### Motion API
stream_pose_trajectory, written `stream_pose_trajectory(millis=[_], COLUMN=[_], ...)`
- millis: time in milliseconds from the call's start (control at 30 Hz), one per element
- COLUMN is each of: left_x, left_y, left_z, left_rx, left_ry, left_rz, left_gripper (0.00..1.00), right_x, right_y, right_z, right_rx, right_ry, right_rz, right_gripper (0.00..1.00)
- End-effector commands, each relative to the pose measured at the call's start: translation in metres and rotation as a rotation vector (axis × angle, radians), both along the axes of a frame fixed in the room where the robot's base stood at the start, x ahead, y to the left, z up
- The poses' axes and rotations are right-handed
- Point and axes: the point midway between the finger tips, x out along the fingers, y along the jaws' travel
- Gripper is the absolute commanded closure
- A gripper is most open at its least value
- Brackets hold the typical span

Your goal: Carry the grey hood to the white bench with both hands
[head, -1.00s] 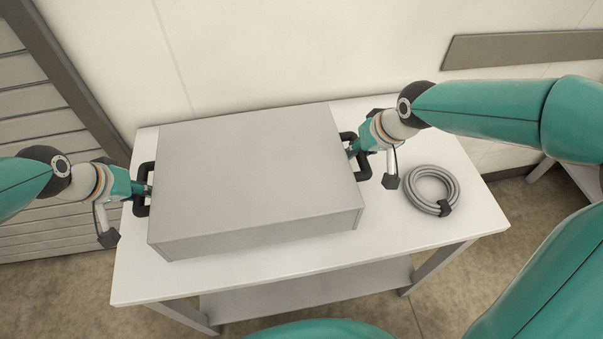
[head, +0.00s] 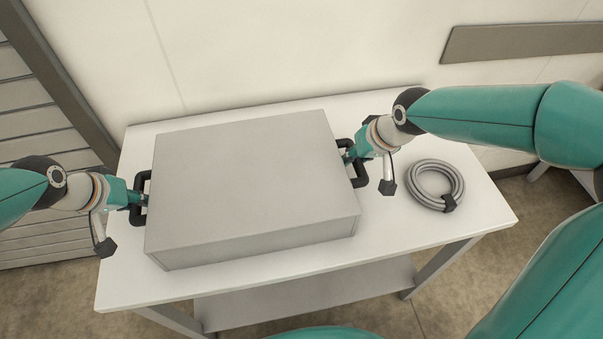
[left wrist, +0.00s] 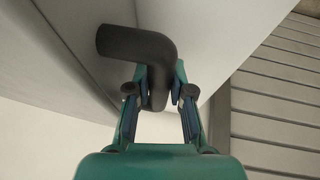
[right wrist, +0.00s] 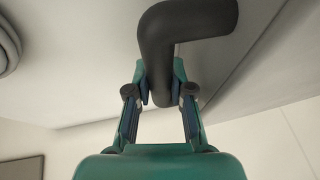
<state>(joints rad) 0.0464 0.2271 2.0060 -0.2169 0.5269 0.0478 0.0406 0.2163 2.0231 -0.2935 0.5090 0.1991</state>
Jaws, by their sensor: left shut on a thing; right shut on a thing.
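The grey hood (head: 250,180), a wide flat box, is level over the left and middle of the white bench (head: 430,245). Whether its underside touches the bench top I cannot tell. My left gripper (head: 142,198) is shut on the black handle at the hood's left side; the left wrist view shows this handle (left wrist: 150,50) between the fingers. My right gripper (head: 351,156) is shut on the black handle at the right side; the right wrist view shows that handle (right wrist: 180,30) between the fingers.
A coiled grey hose (head: 437,184) lies on the bench to the right of the hood. A wall (head: 290,50) with a grey rail (head: 520,42) stands behind the bench. A slatted grey panel (head: 40,130) is at the left. Bare bench top shows along the front.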

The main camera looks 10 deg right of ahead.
Motion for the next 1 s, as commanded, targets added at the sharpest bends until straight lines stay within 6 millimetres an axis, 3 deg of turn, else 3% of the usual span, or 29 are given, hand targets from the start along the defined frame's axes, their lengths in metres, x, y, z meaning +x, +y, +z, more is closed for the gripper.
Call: stream_pose_trajectory(millis=[33,67,200,633,1000], left_x=[0.001,0.001,0.0,-0.003,-0.027], left_y=[0.003,0.003,0.002,0.003,0.016], left_z=[-0.004,-0.002,-0.001,0.007,0.068], left_rx=[0.003,0.003,0.002,0.001,0.001], left_ry=[-0.007,-0.003,-0.002,-0.002,-0.007], left_rz=[0.004,0.003,0.002,0.003,0.004], left_gripper=[1.0,0.74,0.54,0.54,0.54], right_x=[0.001,0.001,0.0,0.0,0.0], right_y=[-0.003,-0.002,-0.002,0.0,0.001], right_z=[-0.004,-0.002,-0.001,-0.002,-0.002], right_rx=[-0.003,-0.002,-0.002,0.0,0.0], right_ry=[-0.006,-0.002,-0.002,0.0,0.0], right_rz=[-0.003,-0.003,-0.002,0.001,0.001], right_gripper=[1.0,0.74,0.54,0.54,0.54])
